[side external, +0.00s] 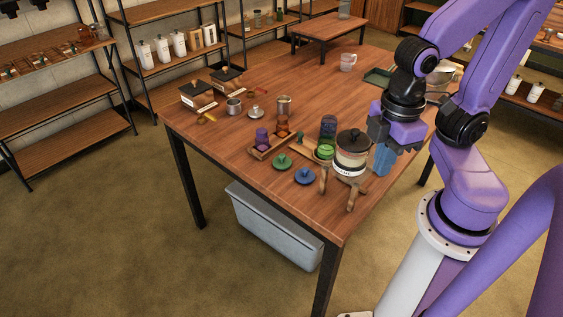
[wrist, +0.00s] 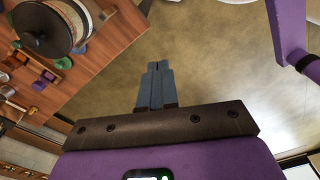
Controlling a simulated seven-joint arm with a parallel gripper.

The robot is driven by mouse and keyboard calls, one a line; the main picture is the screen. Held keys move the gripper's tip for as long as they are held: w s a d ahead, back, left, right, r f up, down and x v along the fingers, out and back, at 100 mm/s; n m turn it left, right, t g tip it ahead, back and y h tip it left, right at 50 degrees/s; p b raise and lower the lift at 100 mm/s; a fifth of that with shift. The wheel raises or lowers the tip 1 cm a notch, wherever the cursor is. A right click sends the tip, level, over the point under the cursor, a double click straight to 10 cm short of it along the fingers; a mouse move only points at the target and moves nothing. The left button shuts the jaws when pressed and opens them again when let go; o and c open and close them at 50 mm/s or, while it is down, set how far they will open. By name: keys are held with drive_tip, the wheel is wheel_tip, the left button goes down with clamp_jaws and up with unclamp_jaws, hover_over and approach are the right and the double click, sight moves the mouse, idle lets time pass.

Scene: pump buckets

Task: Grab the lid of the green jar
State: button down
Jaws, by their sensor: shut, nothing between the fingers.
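A green lid (side external: 282,161) with a knob lies flat on the table, left of a similar blue lid (side external: 304,177). In the wrist view, the closed fingers of my gripper (wrist: 154,67) are over the floor beyond the table edge.
A taller dark clear jar (side external: 327,128) stands behind. The table's left middle (side external: 230,140) has free room.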

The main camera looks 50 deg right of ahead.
drive_tip(key=shift+c, duration=2.3)
unclamp_jaws()
drive_tip(key=w+a+f+n+h, duration=0.2)
drive_tip(key=w+a+f+h, duration=0.15)
drive_tip(key=w, duration=0.65)
drive_tip(key=w+a+f+n+h, duration=0.1)
drive_tip(key=w+a+f+h, duration=0.25)
drive_tip(key=w, duration=0.55)
drive_tip(key=n+t+h, duration=0.2)
drive_tip(key=n+h, duration=0.3)
drive_tip(key=h, duration=0.2)
approach(281, 159)
drive_tip(key=x, duration=0.3)
drive_tip(key=f+x, duration=0.1)
drive_tip(key=x, duration=0.2)
drive_tip(key=shift+w+a, duration=0.15)
drive_tip(key=shift+a, duration=0.05)
drive_tip(key=shift+r+x, duration=0.15)
drive_tip(key=shift+x, duration=1.2)
drive_tip(key=shift+r+x, duration=0.15)
drive_tip(key=shift+x, duration=1.2)
